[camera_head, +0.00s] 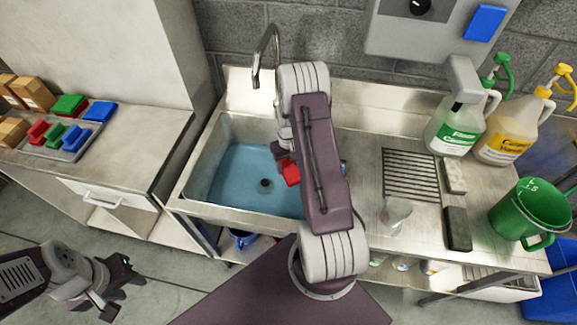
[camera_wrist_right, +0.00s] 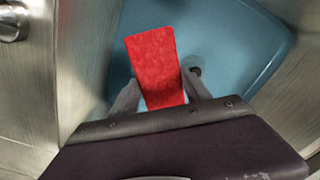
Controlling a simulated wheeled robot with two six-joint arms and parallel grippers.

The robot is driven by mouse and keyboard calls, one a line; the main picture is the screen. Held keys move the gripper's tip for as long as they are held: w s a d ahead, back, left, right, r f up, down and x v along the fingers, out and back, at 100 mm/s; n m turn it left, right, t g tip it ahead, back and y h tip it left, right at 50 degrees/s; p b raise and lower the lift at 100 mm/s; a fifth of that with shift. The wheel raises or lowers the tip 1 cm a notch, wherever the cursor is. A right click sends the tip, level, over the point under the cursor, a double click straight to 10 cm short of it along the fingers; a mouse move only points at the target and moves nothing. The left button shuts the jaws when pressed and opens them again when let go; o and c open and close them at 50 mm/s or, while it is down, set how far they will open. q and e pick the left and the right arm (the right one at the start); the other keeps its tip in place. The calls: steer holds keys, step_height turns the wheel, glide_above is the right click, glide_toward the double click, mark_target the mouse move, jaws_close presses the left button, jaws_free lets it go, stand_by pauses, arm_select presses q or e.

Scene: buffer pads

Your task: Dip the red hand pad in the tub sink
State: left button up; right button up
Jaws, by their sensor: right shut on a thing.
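The red hand pad (camera_head: 290,172) is over the right part of the tub sink (camera_head: 196,187), partly hidden by my right arm. In the right wrist view the red pad (camera_wrist_right: 156,65) sits between the two fingers of my right gripper (camera_wrist_right: 160,92), which is shut on it. Blue water (camera_head: 240,172) fills the basin, and it also shows behind the pad in the wrist view (camera_wrist_right: 225,45). I cannot tell whether the pad touches the water. My left gripper (camera_head: 118,287) is low at the left, away from the sink, and whether it is open is unclear.
A faucet (camera_head: 267,55) rises behind the sink. A left counter (camera_head: 130,150) holds colored pads and a tray (camera_head: 70,155) of handled pads.

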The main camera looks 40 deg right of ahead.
step_height(320, 180, up, 13)
steer(key=p, duration=0.9)
step_height(320, 180, up, 7)
steer(key=p, duration=0.4)
steer(key=w+a+f+n+b, duration=0.1)
steer(key=w+a+n+b, duration=0.2)
steer(key=a+b, duration=0.55)
steer(key=s+a+f, duration=0.1)
steer(key=s+a, duration=0.6)
steer(key=a, duration=0.3)
steer(key=shift+f, duration=0.25)
